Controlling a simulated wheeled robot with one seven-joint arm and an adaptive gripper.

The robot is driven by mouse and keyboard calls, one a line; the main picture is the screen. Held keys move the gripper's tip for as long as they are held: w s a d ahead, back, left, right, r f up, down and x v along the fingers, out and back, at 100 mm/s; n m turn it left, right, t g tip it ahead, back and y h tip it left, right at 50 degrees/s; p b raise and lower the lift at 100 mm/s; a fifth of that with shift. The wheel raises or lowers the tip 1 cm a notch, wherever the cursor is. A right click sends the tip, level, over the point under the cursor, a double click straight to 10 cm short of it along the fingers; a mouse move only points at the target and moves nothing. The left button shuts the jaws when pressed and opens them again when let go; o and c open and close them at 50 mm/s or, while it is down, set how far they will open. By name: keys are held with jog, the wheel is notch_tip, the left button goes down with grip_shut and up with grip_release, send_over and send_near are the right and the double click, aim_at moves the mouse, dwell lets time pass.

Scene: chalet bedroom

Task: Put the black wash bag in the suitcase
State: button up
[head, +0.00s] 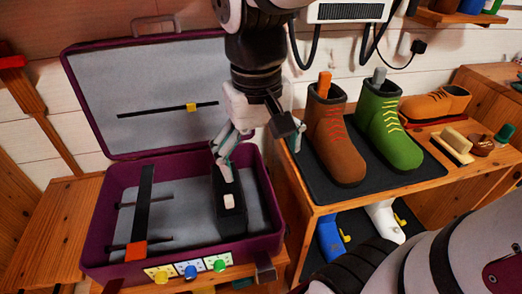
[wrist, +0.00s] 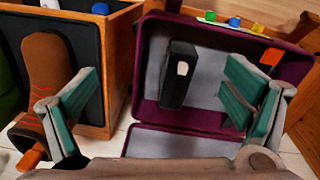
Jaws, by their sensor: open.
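The black wash bag (head: 230,208), a dark box shape with a white label, is inside the right part of the open purple suitcase (head: 104,222). In the wrist view the bag (wrist: 176,88) shows against the grey lining, within the suitcase (wrist: 206,122) walls. It looks as if it rests on the suitcase floor, though its underside is hidden. My gripper (head: 260,155) is above the suitcase's right side, fingers spread wide. In the wrist view the gripper (wrist: 160,95) is empty, its teal pads apart from the bag on both sides.
The suitcase lid (head: 150,85) stands open behind. A shelf bench (head: 330,212) at right holds a brown boot (head: 337,140) and a green boot (head: 388,130) close to my gripper. A black strap (head: 144,200) crosses the suitcase's left part, which has free room.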

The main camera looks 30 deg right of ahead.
jog(key=s+r+n, duration=0.1)
jog(key=s, duration=1.3)
jog(key=shift+s+a+n+y, duration=0.15)
jog(key=shift+a+n+y, duration=0.15)
jog(key=shift+y, duration=0.1)
jog(key=shift+r, duration=0.1)
notch_tip(320, 180, up, 25)
jog(key=t+p, duration=0.4)
jog(key=p, duration=1.9)
